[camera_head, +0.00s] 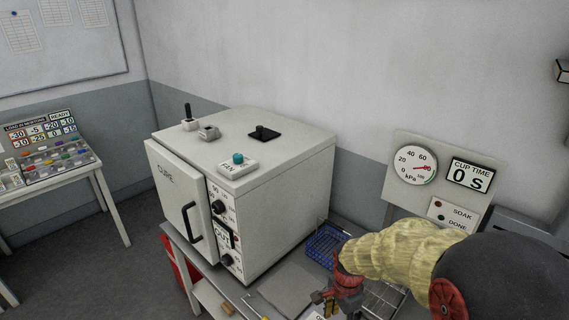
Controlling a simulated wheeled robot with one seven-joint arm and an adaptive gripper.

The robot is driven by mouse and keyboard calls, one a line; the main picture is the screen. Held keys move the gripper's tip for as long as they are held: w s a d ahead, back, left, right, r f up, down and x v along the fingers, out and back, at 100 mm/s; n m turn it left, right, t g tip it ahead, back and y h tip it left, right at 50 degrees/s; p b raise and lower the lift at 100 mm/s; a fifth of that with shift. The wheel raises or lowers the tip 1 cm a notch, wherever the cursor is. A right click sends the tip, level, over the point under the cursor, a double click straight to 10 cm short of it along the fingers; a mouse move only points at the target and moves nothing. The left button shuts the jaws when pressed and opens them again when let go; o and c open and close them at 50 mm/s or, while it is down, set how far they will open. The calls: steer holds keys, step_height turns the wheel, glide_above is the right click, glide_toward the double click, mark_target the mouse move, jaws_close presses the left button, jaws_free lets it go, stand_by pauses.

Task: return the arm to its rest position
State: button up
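My arm (400,252) enters from the lower right, with a pale yellow sleeve and a large dark joint with a red cap. My gripper (335,303) is at the bottom edge of the view, pointing down below the end of the sleeve, over the bench to the right of the oven. Its fingertips are small and partly cut off by the frame, so I cannot tell whether it is open or shut or holds anything.
A white CURE oven (245,190), its door closed, stands on the bench (282,290). A blue basket (325,245) lies between oven and arm. A gauge panel (396,185) stands behind the arm. A table with a control panel (50,150) is at left.

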steer(key=s+r+n+t+b, duration=0.5)
steer(key=s+r+n+b, duration=0.1)
steer(key=s+r+n, duration=0.8)
step_height(320, 180, up, 5)
steer(key=shift+s+f+t, duration=0.1)
steer(key=shift+s+t, duration=0.2)
steer(key=shift+s, duration=0.7)
